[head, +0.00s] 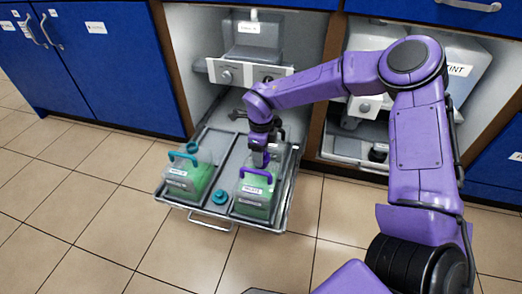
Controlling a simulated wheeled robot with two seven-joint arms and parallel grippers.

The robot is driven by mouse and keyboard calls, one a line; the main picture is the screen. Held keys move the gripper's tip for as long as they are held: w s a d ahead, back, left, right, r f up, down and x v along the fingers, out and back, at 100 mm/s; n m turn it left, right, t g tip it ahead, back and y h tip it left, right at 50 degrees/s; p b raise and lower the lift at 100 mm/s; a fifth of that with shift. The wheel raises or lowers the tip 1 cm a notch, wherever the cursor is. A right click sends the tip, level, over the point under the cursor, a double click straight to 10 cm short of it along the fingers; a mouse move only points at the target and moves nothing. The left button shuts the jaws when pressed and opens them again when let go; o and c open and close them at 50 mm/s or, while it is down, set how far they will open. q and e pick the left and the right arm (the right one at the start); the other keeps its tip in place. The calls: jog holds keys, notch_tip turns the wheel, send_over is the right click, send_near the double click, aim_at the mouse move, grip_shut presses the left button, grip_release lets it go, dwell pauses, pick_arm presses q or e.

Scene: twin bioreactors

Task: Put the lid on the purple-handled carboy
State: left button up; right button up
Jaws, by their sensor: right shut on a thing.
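The purple-handled carboy (251,197) stands on the right half of the pulled-out tray. It is clear with green liquid, a white label and a purple handle (257,174) on top. My right gripper (258,157) points down just behind that handle, over the carboy's top. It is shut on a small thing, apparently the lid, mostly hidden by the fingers. The carboy's neck is hidden too, so I cannot tell whether they touch. My left gripper is out of view.
A teal-handled carboy (188,181) stands on the tray's left half. A loose teal lid (220,197) lies between the carboys. The metal tray (209,213) juts from an open cabinet. Blue cabinet doors (120,62) flank it. The tiled floor (90,225) in front is clear.

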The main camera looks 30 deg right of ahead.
dwell(0.4)
jog(key=shift+p, duration=0.35)
jog(key=shift+f, duration=0.15)
jog(key=shift+f, duration=0.3)
dwell(0.3)
